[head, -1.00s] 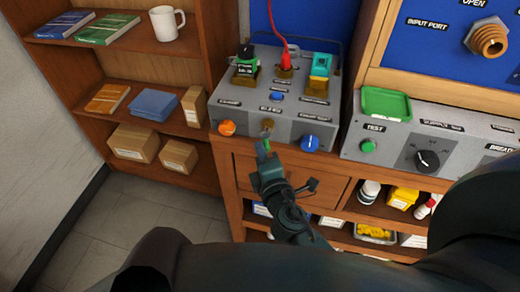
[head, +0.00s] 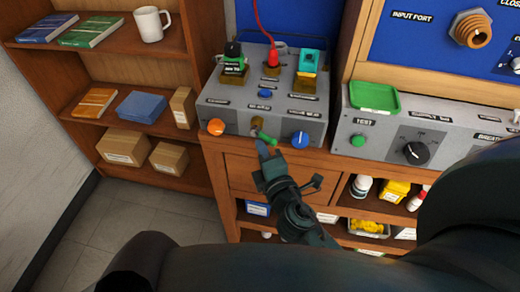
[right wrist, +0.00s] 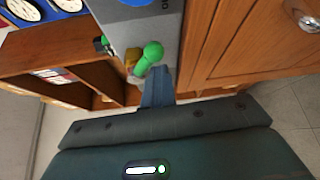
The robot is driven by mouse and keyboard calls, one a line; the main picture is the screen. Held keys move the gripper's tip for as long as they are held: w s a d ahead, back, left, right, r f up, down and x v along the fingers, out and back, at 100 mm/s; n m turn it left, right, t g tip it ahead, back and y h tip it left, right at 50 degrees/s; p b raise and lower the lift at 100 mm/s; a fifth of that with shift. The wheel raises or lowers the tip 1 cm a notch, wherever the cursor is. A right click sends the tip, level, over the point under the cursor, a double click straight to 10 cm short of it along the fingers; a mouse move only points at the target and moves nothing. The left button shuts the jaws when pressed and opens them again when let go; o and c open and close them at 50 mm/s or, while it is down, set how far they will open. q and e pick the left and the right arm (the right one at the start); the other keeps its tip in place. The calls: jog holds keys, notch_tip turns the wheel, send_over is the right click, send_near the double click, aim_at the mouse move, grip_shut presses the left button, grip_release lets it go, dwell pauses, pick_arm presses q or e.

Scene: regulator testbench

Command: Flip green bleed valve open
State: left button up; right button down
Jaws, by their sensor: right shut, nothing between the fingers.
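The green bleed valve lever (head: 267,139) is on the front face of the grey regulator box (head: 230,116), between an orange knob (head: 215,127) and a blue knob (head: 300,139). It slants down to the right from its brass fitting (head: 257,122). In the right wrist view the lever's rounded green end (right wrist: 151,53) stands out from the box. My right gripper (head: 263,149) is shut and empty, its fingertips just below and left of the lever. The shut fingers (right wrist: 157,87) also show right beside the lever; whether they touch it I cannot tell. My left gripper is not in view.
A second grey panel (head: 390,140) with a green tray (head: 374,97) and a black dial stands to the right. A red cable (head: 262,30) rises from the box top. A wooden shelf (head: 120,60) is at left. Open floor lies at lower left.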

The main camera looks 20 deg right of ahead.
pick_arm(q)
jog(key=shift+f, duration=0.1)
pick_arm(e)
jog(key=shift+d+r, duration=0.2)
jog(key=shift+d, duration=0.05)
dwell(0.5)
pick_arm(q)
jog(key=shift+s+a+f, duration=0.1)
pick_arm(e)
jog(key=shift+f, duration=0.1)
